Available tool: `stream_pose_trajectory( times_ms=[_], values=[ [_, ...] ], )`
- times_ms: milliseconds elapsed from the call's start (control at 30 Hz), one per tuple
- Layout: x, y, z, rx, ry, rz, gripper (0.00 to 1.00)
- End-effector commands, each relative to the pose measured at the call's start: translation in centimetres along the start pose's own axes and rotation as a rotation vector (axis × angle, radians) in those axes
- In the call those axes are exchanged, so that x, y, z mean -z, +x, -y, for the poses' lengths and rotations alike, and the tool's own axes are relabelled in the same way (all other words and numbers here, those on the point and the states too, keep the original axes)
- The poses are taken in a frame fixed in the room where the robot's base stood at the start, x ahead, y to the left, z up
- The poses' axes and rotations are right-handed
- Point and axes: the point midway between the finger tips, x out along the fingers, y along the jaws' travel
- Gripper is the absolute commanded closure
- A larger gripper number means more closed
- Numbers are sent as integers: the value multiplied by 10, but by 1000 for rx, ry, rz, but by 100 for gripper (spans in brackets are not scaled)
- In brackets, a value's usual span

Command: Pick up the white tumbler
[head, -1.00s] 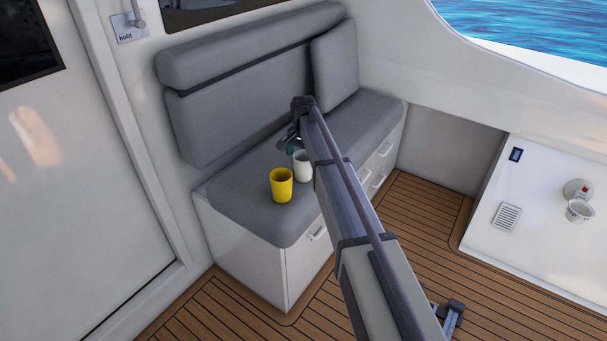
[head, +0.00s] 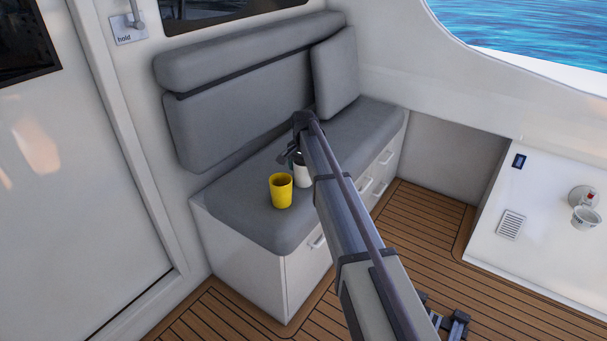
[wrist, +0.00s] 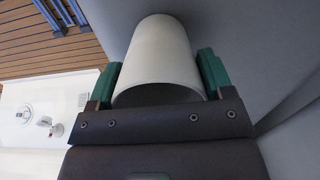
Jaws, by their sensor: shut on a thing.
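The white tumbler (head: 302,172) is on the grey bench seat, partly hidden by my arm in the head view. In the wrist view the white tumbler (wrist: 160,58) lies between the two green fingers of my gripper (wrist: 158,80), one on each side. My gripper is shut on it. In the head view my gripper (head: 291,157) is at the tumbler, mostly hidden behind the arm. Whether the tumbler still touches the seat is hard to tell.
A yellow cup (head: 281,191) stands on the seat (head: 245,205) just left of the white tumbler. The backrest (head: 240,110) rises behind.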

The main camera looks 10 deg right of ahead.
Motion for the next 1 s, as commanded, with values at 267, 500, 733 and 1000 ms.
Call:
stream_pose_trajectory(
  times_ms=[267,500,733,1000],
  values=[
    [0,-14,0,0,0,0,50],
    [0,-71,0,0,0,0,50],
    [0,-104,0,0,0,0,50],
    [0,-100,0,0,0,0,50]
  ],
)
